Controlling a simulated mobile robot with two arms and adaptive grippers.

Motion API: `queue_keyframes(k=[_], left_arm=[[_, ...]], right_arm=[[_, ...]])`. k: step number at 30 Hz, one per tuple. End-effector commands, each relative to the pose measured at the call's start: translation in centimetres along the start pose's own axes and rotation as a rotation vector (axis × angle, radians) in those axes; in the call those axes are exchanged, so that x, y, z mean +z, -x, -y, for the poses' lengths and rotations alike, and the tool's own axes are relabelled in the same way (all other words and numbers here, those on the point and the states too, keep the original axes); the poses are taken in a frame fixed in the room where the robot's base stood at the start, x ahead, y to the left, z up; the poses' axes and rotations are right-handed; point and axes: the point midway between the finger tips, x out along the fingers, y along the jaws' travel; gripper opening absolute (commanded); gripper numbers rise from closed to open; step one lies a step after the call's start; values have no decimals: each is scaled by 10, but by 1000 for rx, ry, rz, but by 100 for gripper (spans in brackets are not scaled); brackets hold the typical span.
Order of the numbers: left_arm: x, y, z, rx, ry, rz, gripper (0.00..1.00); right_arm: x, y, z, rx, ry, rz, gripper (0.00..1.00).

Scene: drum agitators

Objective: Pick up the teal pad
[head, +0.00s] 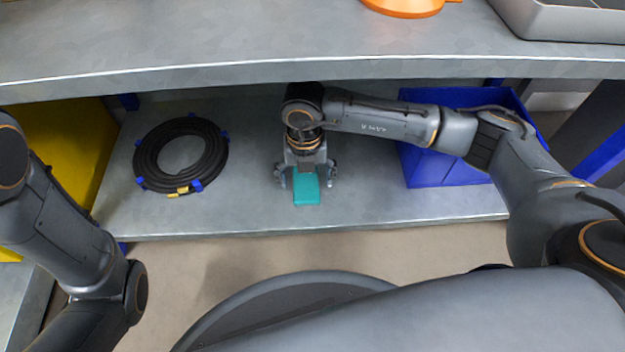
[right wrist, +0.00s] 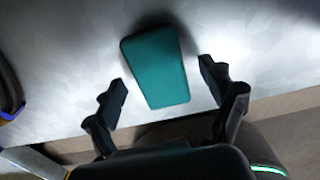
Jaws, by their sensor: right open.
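The teal pad (head: 306,190) lies flat on the grey lower shelf near its front edge. In the right wrist view the pad (right wrist: 156,68) is a rounded rectangle, slightly tilted in the picture. My right gripper (head: 306,180) is over the pad, with a finger on either side of it. In the right wrist view my right gripper (right wrist: 165,85) is open, its fingers apart from the pad's sides with a gap at each. In the head view the gripper body covers the pad's far end. My left arm shows at the left, but its gripper is out of view.
A coiled black cable (head: 150,176) with blue ties lies left on the lower shelf (head: 240,205). A blue bin (head: 445,172) stands right, partly behind my right arm. The upper shelf (head: 230,50) overhangs, holding an orange object (head: 405,8) and a grey tray (head: 570,25).

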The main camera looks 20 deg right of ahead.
Motion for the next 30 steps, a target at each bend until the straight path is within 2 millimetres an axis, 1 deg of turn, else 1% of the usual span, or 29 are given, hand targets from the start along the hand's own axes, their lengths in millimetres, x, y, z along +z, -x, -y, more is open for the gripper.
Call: queue_keyframes(k=[6, 7, 8, 9, 13, 14, 23, 26, 30], left_arm=[[0, 0, 0, 0, 0, -1, 34], [0, 0, 0, 0, 0, -1, 34], [0, 0, 0, 0, 0, -1, 34], [0, 0, 0, 0, 0, -1, 34], [0, 0, 0, 0, 0, -2, 34], [0, 0, 0, 0, 0, -2, 34], [0, -1, 0, 0, 0, -2, 34], [0, -2, 0, 0, 0, -2, 34], [2, -8, 2, 0, -1, -1, 34]], right_arm=[[-1, 0, 0, 0, 0, 0, 83], [-1, 0, 0, 0, 0, 0, 79], [-1, 0, 0, 0, 0, 0, 73], [-1, 0, 0, 0, 0, 0, 65], [0, 0, 0, 0, 0, 0, 38], [0, 0, 0, 0, 0, 0, 37], [0, 0, 0, 0, 0, 0, 37], [1, 2, 1, 0, -1, 0, 37], [7, 10, 4, 0, -2, 0, 37]])
